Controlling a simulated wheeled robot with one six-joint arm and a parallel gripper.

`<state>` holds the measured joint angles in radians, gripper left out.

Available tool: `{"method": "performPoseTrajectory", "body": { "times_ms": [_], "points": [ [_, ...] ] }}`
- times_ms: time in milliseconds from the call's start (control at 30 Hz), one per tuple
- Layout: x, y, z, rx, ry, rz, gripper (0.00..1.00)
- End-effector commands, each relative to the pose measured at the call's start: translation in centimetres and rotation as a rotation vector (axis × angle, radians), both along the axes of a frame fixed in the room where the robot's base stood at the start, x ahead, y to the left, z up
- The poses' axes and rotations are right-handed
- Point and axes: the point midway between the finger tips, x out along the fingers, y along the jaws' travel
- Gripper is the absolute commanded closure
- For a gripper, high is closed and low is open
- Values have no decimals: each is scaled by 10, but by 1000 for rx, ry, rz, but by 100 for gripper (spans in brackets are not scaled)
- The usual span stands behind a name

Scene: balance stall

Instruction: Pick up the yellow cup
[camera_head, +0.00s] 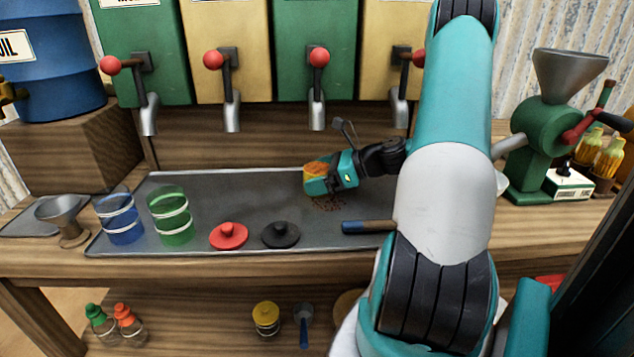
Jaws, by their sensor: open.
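A yellow-orange cup (316,168) is on the grey tray, right of its middle, with brown grains showing at it. My gripper (318,178) is at the cup, reaching in from the right, with its teal fingers around or beside it. The fingers are open and hide much of the cup. I cannot tell whether they touch it, or whether it stands upright or is tilted.
The grey tray (130,246) holds a blue cup (120,228), a green cup (172,226), a red lid (229,236) and a black lid (281,235). Brown grains (328,204) lie below my gripper. Dispenser spouts (317,112) hang behind. A green grinder (545,150) stands right.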

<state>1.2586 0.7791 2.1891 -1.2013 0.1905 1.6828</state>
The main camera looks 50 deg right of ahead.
Motion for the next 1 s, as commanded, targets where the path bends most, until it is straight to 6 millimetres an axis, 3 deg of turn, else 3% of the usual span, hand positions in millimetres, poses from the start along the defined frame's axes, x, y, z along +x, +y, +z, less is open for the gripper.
{"method": "performPoseTrajectory", "body": {
  "times_ms": [267, 533, 833, 1000],
  "points": [
    [3, 1, -2, -1, 0, -3, 2],
    [3, 0, -2, -2, 0, -4, 62],
    [3, 0, 1, -2, -1, -3, 62],
    [3, 0, 14, -3, -2, -4, 62]
  ]
}}
